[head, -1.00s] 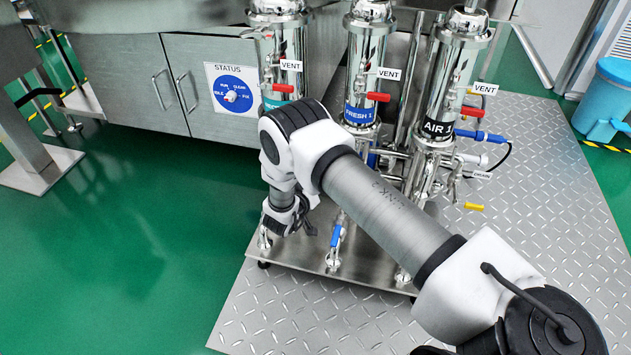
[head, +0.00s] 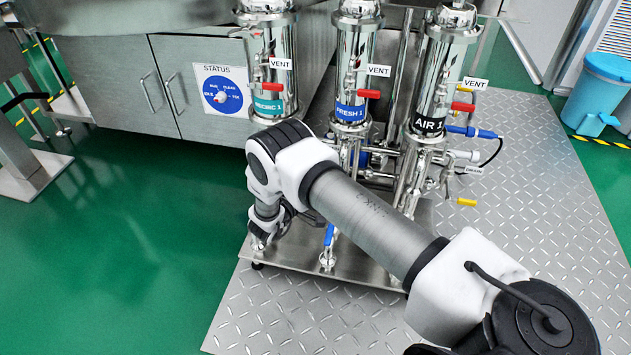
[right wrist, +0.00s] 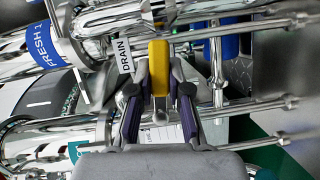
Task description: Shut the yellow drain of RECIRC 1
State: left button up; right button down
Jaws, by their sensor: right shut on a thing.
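The RECIRC 1 housing (head: 270,55) is the left steel cylinder in the head view, with a teal label (head: 268,106). My right arm covers its lower part, so its drain is hidden there. My right gripper (head: 265,230) is low under that housing, its fingertips hard to make out. In the right wrist view my right gripper (right wrist: 159,105) is shut on a yellow handle (right wrist: 159,65), held between its fingers. A DRAIN tag (right wrist: 124,56) hangs beside the handle. I cannot tell the valve's exact angle. My left gripper is not in view.
The FRESH 1 housing (head: 350,60) and AIR 1 housing (head: 440,75) stand to the right, with red vent handles. A blue handle (head: 328,235) is close to my right gripper. Steel pipes crowd the wrist view.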

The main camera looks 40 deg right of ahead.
jog(key=shift+r+n+h, duration=0.2)
jog(key=shift+n+h, duration=0.1)
jog(key=shift+n, duration=0.4)
jog(key=c, duration=1.1)
grip_release()
jog(key=shift+a, duration=0.15)
jog(key=v, duration=1.1)
jog(key=shift+s+a, duration=0.2)
jog(key=shift+a, duration=0.15)
